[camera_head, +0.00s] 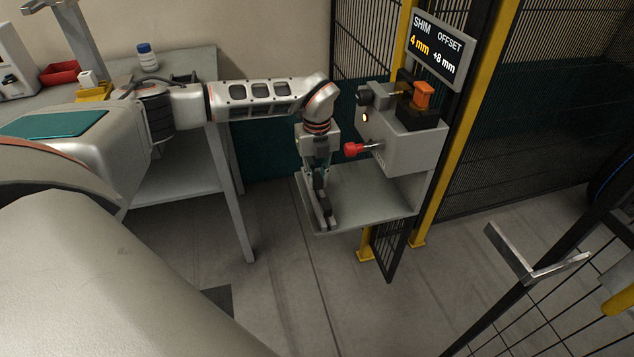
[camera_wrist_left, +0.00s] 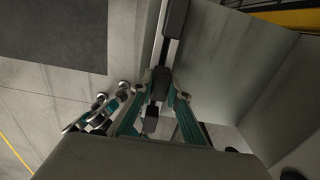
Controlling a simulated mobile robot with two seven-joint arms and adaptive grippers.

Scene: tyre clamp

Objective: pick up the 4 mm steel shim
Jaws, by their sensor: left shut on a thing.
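My left gripper (camera_head: 320,184) points down at a narrow rack (camera_head: 327,212) on the grey shelf. In the left wrist view the fingers (camera_wrist_left: 160,88) are closed together on a thin grey piece at the rack, which I take for the shim (camera_wrist_left: 160,82). The fingers hide most of it, and I cannot read its thickness or tell whether it is clear of the rack. Dark blocks of the rack (camera_wrist_left: 175,18) show beyond and below the fingers. My right gripper is not in view.
The shelf (camera_head: 375,195) adjoins a grey clamp box (camera_head: 408,145) with a red-knobbed lever (camera_head: 354,148) close right of the gripper. A sign (camera_head: 436,50) reads shim 4 mm, offset +8 mm. Mesh fencing stands behind; a workbench (camera_head: 185,165) stands left.

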